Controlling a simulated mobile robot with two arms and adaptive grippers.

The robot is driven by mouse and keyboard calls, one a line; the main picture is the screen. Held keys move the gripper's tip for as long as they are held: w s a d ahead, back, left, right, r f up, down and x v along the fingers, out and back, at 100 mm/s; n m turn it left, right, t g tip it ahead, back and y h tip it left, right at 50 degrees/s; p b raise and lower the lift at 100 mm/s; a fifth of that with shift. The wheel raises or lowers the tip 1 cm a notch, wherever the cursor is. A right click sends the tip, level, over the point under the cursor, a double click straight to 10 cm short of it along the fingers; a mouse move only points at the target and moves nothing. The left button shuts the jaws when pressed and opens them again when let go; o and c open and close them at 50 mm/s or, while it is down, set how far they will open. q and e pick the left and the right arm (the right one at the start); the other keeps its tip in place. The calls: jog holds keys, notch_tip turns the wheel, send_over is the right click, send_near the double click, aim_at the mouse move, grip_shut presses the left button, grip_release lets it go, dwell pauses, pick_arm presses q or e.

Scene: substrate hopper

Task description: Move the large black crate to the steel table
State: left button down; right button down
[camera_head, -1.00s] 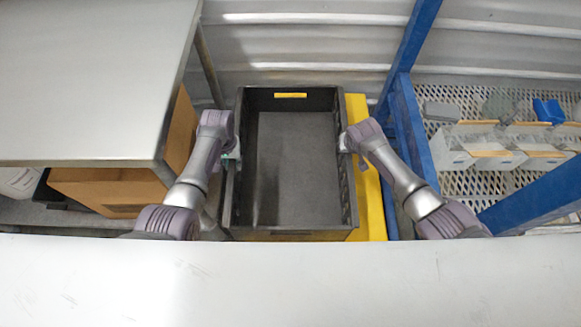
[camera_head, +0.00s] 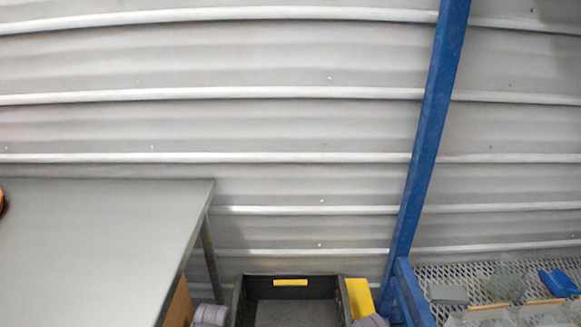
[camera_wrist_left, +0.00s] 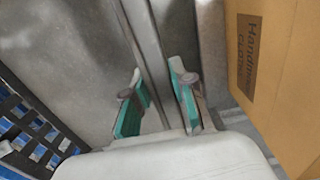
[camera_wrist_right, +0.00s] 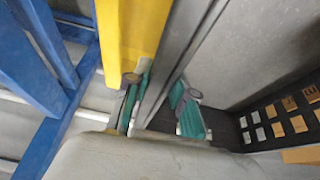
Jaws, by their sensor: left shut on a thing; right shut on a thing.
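The large black crate (camera_head: 290,277) shows only by its far end at the bottom of the head view, below the steel table's top. A yellow label is on its far wall. The steel table (camera_head: 90,240) is to the left of it. My left gripper (camera_wrist_left: 160,108) is shut on the crate's side rim (camera_wrist_left: 148,45) in the left wrist view. My right gripper (camera_wrist_right: 163,105) is shut on the opposite rim (camera_wrist_right: 190,52) in the right wrist view. The crate's near part is outside the head view.
A blue rack post (camera_head: 425,130) and a mesh shelf with small items (camera_head: 470,272) stand to the right. A yellow object (camera_head: 359,297) is right beside the crate. A cardboard box (camera_wrist_left: 285,75) is close to my left gripper. A corrugated wall (camera_head: 250,130) is behind.

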pick_arm(q)
jog(key=shift+r, duration=0.2)
pick_arm(e)
jog(key=shift+r, duration=0.25)
